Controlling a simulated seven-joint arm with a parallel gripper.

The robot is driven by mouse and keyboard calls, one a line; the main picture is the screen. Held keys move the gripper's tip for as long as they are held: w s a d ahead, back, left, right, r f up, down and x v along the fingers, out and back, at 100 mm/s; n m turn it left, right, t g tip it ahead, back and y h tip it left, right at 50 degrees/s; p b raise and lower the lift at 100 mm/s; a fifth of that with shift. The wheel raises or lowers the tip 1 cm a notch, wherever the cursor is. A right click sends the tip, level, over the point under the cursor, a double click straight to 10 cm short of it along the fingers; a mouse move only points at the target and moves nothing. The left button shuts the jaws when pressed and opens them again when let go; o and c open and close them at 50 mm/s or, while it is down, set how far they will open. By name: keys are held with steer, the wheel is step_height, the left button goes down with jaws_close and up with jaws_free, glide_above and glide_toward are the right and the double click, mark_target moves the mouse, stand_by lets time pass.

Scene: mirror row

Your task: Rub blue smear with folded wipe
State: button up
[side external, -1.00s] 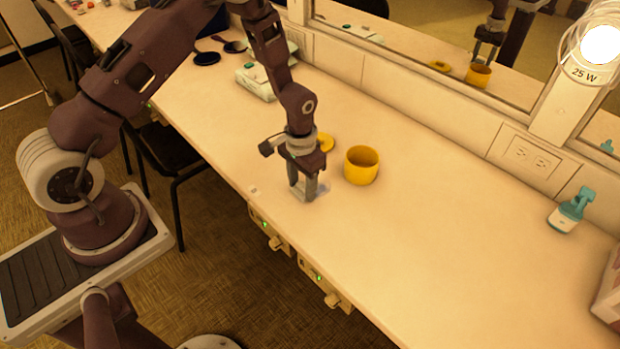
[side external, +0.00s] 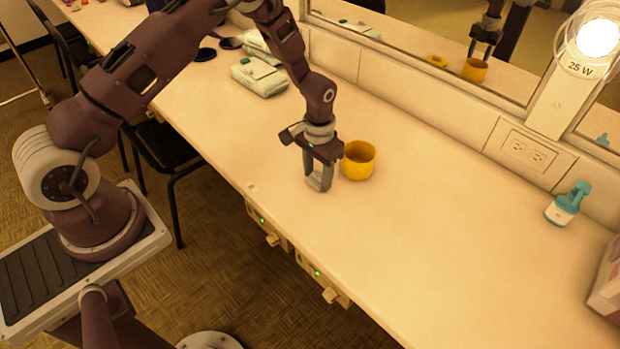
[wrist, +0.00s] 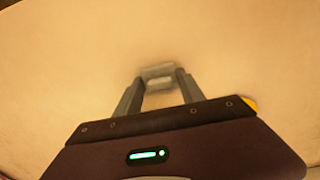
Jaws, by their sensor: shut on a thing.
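My gripper (side external: 319,186) points down at the counter, in front of the yellow cup in the side view. In the wrist view, my gripper (wrist: 158,84) is shut on the folded wipe (wrist: 160,82), a small pale grey pad between the fingertips. The wipe is at or very near the counter surface; I cannot tell how firmly it touches. I cannot make out the blue smear clearly now; the fingers cover the spot where a bluish patch showed earlier.
The yellow cup (side external: 359,162) stands close behind and right of my gripper. The mirror wall bounds the back.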

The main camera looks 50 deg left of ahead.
steer(key=shift+w, duration=1.95)
step_height(320, 180, up, 8)
steer(key=shift+r, duration=0.1)
